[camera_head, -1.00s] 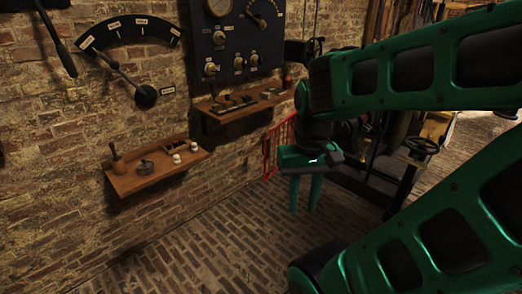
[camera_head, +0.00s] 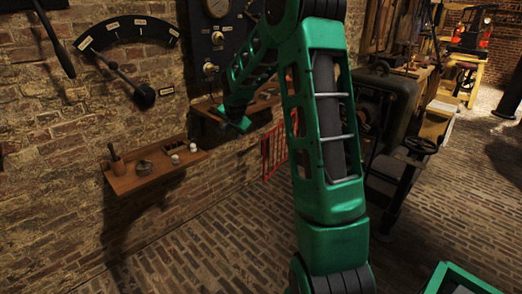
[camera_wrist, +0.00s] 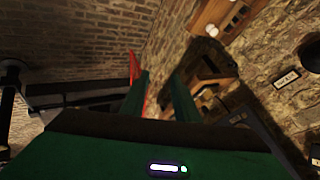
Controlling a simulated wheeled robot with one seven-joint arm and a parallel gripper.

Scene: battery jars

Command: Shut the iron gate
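A red barred panel (camera_head: 273,150), the only gate-like thing I see, stands low by the brick wall, past the small shelves. My arm covers its right side, so I cannot tell how far it stands open. My gripper (camera_wrist: 160,82) shows two green fingers apart with nothing between them in the wrist view. A strip of the red panel (camera_wrist: 133,70) shows by the left finger there. In the head view my gripper's hand is up near the wall, left of and above the red panel; its fingers are not clear there.
A wooden shelf (camera_head: 150,172) with small jars sticks out of the wall at left. A second shelf (camera_head: 267,103) sits behind my arm under a dark gauge panel (camera_head: 207,45). A machine with a handwheel (camera_head: 420,146) stands at right. The brick floor (camera_head: 215,240) in front is clear.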

